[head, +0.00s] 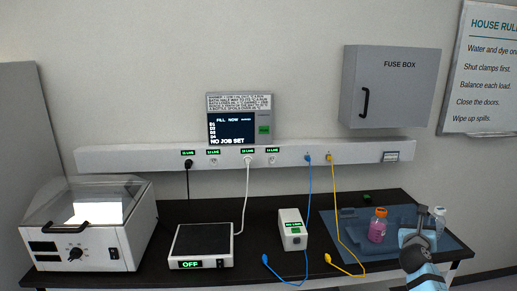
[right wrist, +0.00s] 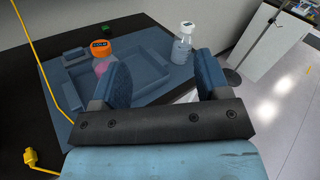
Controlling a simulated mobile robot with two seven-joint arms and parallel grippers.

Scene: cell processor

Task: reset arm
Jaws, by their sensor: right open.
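My right gripper (head: 414,238) is at the right end of the black bench in the head view, in front of the blue tray mat. In the right wrist view its two blue fingers (right wrist: 162,70) stand wide apart with nothing between them. A bottle of pink liquid with an orange cap (head: 377,227) stands upright to its left, apart from it; it also shows in the right wrist view (right wrist: 103,67), partly hidden by the left finger. A clear bottle with a white cap (head: 440,214) stands beyond the gripper. My left gripper is not in view.
The blue tray (head: 440,250) lies on the bench. A yellow cable (head: 335,230) and a blue cable (head: 308,200) hang from the wall rail to plugs on the bench. A white box (head: 293,236), a plate marked OFF (head: 203,243) and a lidded machine (head: 85,245) stand leftward.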

